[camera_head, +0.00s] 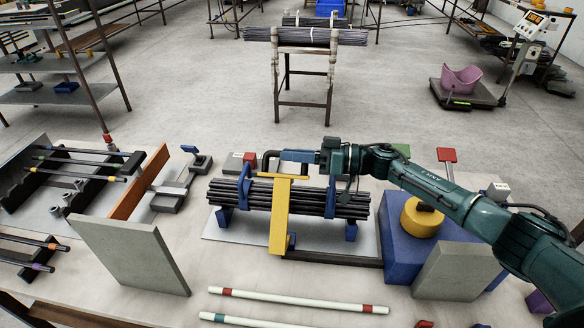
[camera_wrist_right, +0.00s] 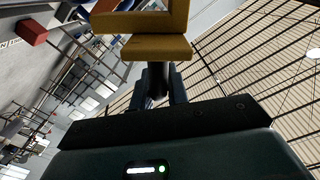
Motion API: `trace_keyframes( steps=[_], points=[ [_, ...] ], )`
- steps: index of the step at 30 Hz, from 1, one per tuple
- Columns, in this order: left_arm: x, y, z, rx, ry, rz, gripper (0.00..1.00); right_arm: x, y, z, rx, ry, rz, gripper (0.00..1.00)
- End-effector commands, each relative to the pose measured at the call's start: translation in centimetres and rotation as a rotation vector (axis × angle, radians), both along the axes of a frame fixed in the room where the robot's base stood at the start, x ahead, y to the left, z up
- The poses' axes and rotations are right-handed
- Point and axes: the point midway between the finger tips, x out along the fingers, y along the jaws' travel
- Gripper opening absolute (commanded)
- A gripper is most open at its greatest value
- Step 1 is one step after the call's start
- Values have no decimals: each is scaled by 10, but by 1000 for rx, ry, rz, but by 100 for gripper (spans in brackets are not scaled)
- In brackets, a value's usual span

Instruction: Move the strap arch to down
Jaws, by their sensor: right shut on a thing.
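The yellow strap arch (camera_head: 280,222) stands across the bundle of dark rods (camera_head: 236,192) in the head view, with a short crossbar at its top and a long flat plate sloping down the front. A black bent bar (camera_head: 268,158) shows just behind its top. My right gripper (camera_head: 287,156) is at the arch's top and shut on it. In the right wrist view, the yellow part (camera_wrist_right: 157,47) sits just beyond the fingers, and a dark stem (camera_wrist_right: 157,80) runs between them. The exact grip contact is partly hidden. My left gripper is not in view.
Blue supports (camera_head: 244,183) cradle the rods on a grey plate. A blue block with a yellow round piece (camera_head: 421,218) stands to the right. A grey panel (camera_head: 130,255) stands left. Two pale rods (camera_head: 297,300) lie in front. A rack of rods (camera_head: 75,165) is far left.

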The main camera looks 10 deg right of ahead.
Motion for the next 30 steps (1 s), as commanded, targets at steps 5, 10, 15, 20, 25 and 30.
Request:
trace_keyframes(
  steps=[5, 10, 15, 20, 25, 30],
  points=[
    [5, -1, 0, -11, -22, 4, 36, 15, -5, -6, -2, -9, -2, 0],
    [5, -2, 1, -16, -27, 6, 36, 20, -7, -7, -2, -9, 0, 0],
    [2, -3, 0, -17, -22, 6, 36, 21, -7, -8, -3, -9, 0, 0],
    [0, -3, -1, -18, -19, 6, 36, 21, -7, -9, -3, -7, 0, 0],
    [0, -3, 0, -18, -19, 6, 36, 21, -7, -9, -4, -7, 1, 24],
    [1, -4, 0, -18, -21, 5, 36, 21, -7, -8, -2, -8, 0, 36]
  ],
)
